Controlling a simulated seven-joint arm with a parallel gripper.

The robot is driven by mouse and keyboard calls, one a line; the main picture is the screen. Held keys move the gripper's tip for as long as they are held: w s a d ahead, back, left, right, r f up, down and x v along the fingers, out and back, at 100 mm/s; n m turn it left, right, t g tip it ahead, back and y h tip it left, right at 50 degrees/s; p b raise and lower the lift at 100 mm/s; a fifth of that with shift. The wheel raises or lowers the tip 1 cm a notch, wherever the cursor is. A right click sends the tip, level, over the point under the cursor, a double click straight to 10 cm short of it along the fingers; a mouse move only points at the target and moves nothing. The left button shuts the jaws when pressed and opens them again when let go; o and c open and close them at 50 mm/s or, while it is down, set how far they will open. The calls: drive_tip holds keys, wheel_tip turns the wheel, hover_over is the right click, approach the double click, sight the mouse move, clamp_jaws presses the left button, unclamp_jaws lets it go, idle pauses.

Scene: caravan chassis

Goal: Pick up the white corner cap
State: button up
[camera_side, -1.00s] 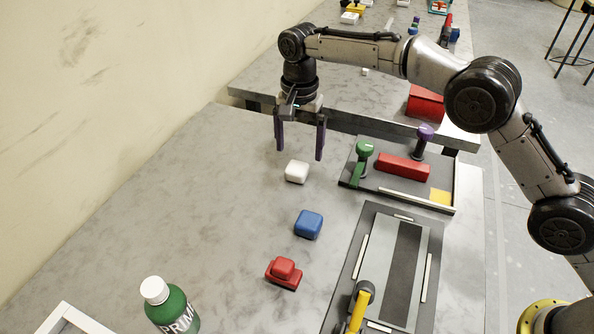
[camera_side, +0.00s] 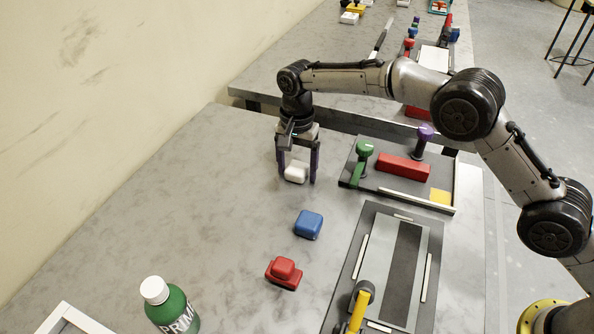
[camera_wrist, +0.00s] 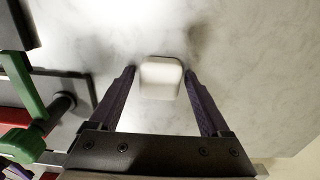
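The white corner cap (camera_side: 296,172) is a small rounded white block on the grey table, at the far end of a row of blocks. My gripper (camera_side: 298,179) is lowered over it, with one purple finger on each side. In the wrist view the cap (camera_wrist: 161,78) lies between the fingertips of my gripper (camera_wrist: 160,74). The fingers are apart. A small gap shows on each side of the cap, so it does not look gripped.
A blue block (camera_side: 308,224) and a red stepped block (camera_side: 284,272) lie nearer the camera. A fixture with a green clamp (camera_side: 362,160), a purple knob and a red bar (camera_side: 403,168) stands to the right. A green bottle (camera_side: 173,308) stands at front left. Table left of the cap is clear.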

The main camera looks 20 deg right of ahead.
drive_tip(key=c, duration=1.1)
drive_tip(key=shift+c, duration=0.2)
